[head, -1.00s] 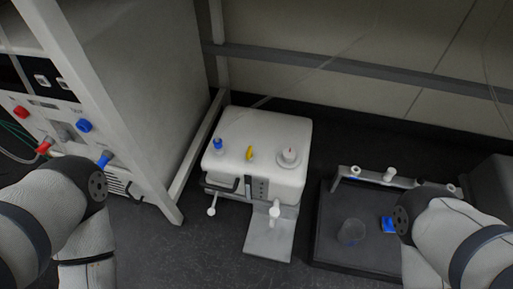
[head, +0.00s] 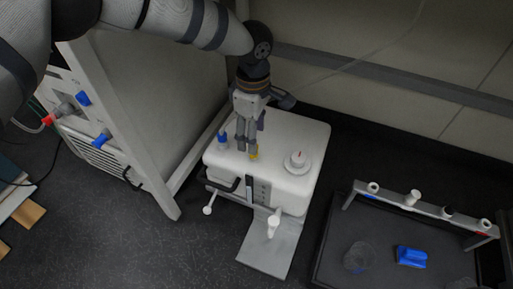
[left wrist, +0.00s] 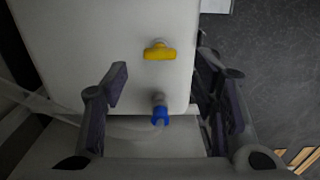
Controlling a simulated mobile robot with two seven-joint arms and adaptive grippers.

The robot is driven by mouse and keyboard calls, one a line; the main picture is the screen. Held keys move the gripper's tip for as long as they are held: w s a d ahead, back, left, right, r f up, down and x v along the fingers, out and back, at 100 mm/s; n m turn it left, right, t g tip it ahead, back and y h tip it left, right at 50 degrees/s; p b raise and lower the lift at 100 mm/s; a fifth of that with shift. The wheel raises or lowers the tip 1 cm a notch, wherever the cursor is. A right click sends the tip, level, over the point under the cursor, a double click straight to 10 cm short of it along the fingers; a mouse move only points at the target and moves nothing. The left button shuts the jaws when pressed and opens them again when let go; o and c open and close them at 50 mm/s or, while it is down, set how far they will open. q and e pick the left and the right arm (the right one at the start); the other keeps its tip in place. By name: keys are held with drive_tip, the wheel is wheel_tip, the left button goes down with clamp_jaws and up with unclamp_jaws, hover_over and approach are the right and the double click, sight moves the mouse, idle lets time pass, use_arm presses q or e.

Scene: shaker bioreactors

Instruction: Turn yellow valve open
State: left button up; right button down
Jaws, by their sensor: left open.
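A blue valve (left wrist: 159,115) stands nearer the camera, between the fingers in the picture. My left gripper (head: 247,148) points down over the white unit, close to the yellow valve. Its fingers (left wrist: 163,85) are apart, with nothing held between them. My right gripper is not in view.
A white knob (head: 298,160) stands on the unit to the right of the yellow valve. A framed cabinet with blue valves (head: 102,139) is on the left. A dark tray (head: 336,250) with a blue object (head: 411,257) and a clear cup (head: 358,257) is at lower right.

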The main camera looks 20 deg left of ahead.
use_arm(q)
wheel_tip(320, 180, down, 5)
drive_tip(key=shift+r+b, duration=0.1)
drive_tip(key=shift+b, duration=0.5)
drive_tip(key=c, duration=1.2)
drive_tip(key=shift+o, duration=0.2)
